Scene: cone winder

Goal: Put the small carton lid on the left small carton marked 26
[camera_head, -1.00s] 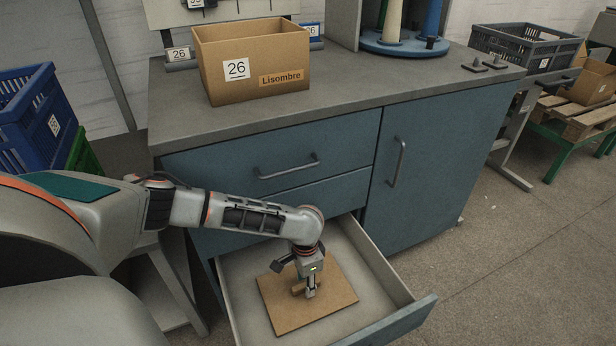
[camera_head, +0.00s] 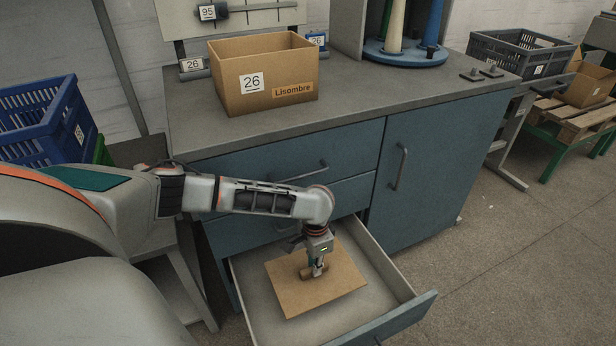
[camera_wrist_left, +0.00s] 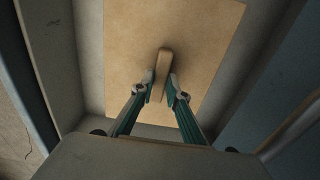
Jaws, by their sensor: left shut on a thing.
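The small carton lid (camera_head: 290,293) is a flat brown square with a raised handle bar in its middle. It is in or just above the open drawer (camera_head: 250,290); I cannot tell whether it touches the drawer floor. My left gripper (camera_head: 318,272) is over its middle, shut on the handle (camera_wrist_left: 164,62); the lid (camera_wrist_left: 215,40) fills much of the left wrist view. The open-topped carton marked 26 (camera_head: 265,90), labelled Lisombre, stands upright on the cabinet top. My right gripper is not in view.
The grey cabinet top (camera_head: 400,105) is clear in front and to the right of the carton. A round blue stand (camera_head: 405,52) holds cones. Blue crate (camera_head: 45,120) stands left, grey crate (camera_head: 520,50) right. Drawer walls surround the lid.

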